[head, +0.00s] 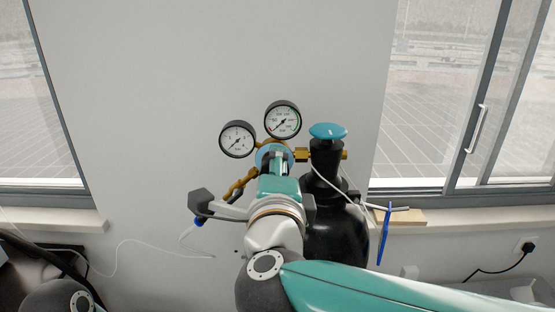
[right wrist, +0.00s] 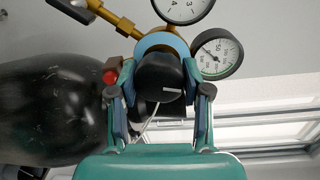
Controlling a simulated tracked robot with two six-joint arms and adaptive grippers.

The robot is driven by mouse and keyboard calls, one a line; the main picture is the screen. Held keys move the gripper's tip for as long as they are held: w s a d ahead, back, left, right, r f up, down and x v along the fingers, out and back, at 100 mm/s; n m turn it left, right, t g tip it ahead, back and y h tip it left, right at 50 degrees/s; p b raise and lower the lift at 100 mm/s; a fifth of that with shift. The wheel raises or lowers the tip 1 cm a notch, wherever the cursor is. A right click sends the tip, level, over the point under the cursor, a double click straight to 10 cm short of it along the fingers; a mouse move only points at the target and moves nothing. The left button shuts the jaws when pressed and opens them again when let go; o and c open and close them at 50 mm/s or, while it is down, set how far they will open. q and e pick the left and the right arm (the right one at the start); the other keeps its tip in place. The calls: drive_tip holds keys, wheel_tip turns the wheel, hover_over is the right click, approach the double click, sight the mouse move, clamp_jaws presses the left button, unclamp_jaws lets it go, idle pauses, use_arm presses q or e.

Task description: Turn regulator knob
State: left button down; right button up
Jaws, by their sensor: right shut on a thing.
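The regulator's black knob (right wrist: 160,72) shows in the right wrist view, in front of a light blue ring (right wrist: 163,42). My right gripper (right wrist: 152,78) is shut on the knob, with one finger on each side of it. In the head view my right gripper (head: 278,163) reaches the regulator from below and hides the knob. Two round gauges, the left one (head: 237,139) and the right one (head: 283,120), sit above the regulator. My left gripper is not in view.
A black gas cylinder (head: 335,235) with a blue top valve (head: 328,131) stands right beside my right gripper. A brass hose fitting (head: 240,183) is at the left. A thin white tube (head: 140,243) runs along the wall. Windows flank the wall.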

drive_tip(key=shift+a+f+n+p, duration=0.1)
drive_tip(key=shift+n+p, duration=0.5)
drive_tip(key=shift+n, duration=0.4)
drive_tip(key=shift+f, duration=0.15)
drive_tip(key=o, duration=1.2)
drive_tip(key=shift+a, duration=0.1)
drive_tip(key=shift+c, duration=0.2)
drive_tip(key=shift+r, duration=0.2)
drive_tip(key=s, duration=1.2)
drive_tip(key=shift+r, duration=0.3)
drive_tip(key=shift+s, duration=0.1)
